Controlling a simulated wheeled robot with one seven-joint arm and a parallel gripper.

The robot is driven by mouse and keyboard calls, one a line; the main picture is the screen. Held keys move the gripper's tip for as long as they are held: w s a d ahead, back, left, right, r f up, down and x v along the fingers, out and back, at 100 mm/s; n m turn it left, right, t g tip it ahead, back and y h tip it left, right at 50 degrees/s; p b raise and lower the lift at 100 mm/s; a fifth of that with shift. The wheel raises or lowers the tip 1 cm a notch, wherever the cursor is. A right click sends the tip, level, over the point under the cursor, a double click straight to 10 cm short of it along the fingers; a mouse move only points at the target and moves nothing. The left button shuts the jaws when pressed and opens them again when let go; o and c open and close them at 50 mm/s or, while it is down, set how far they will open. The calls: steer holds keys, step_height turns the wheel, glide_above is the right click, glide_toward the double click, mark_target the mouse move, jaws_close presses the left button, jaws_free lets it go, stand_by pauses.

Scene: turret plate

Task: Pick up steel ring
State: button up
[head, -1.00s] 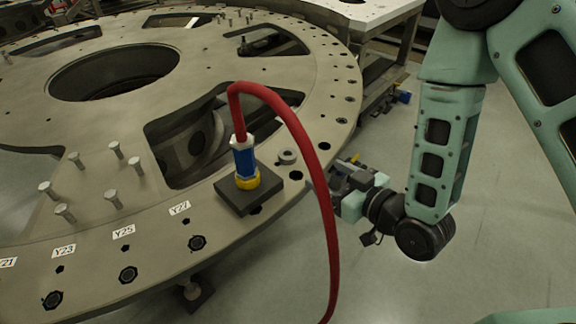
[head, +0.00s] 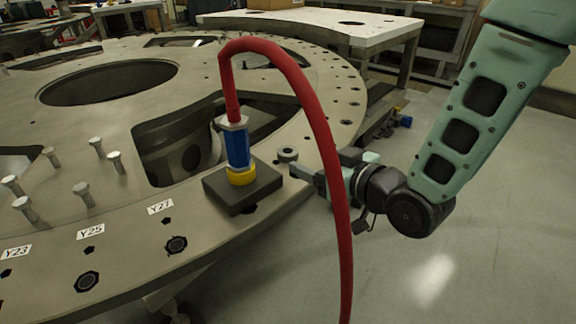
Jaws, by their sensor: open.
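The steel ring (head: 287,155) is a small grey ring lying on the turret plate (head: 95,180) near its right edge, just behind and right of a dark square block. My gripper (head: 306,172) reaches in from the right, with its fingers pointing left toward the ring. It is open and empty, close to the ring but apart from it in the picture. The red hose passes in front of my gripper and hides part of it.
A blue and yellow tool (head: 238,150) stands upright on the dark block (head: 243,190). Its red hose (head: 318,125) arches over to the right and hangs down past the plate edge. Several bolts (head: 116,161) stand on the plate at left. Open floor lies at the right.

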mark_target(293, 154)
steer(key=shift+x, duration=0.9)
steer(key=shift+f+p+x, duration=0.1)
steer(key=shift+f+x, duration=0.1)
steer(key=shift+x, duration=0.7)
steer(key=shift+f+p+x, duration=0.15)
steer(key=shift+x, duration=0.75)
steer(key=shift+f+p+x, duration=0.1)
steer(key=shift+f+x, duration=0.1)
steer(key=shift+x, duration=0.65)
steer(key=shift+d, duration=0.15)
steer(key=c, duration=1.2)
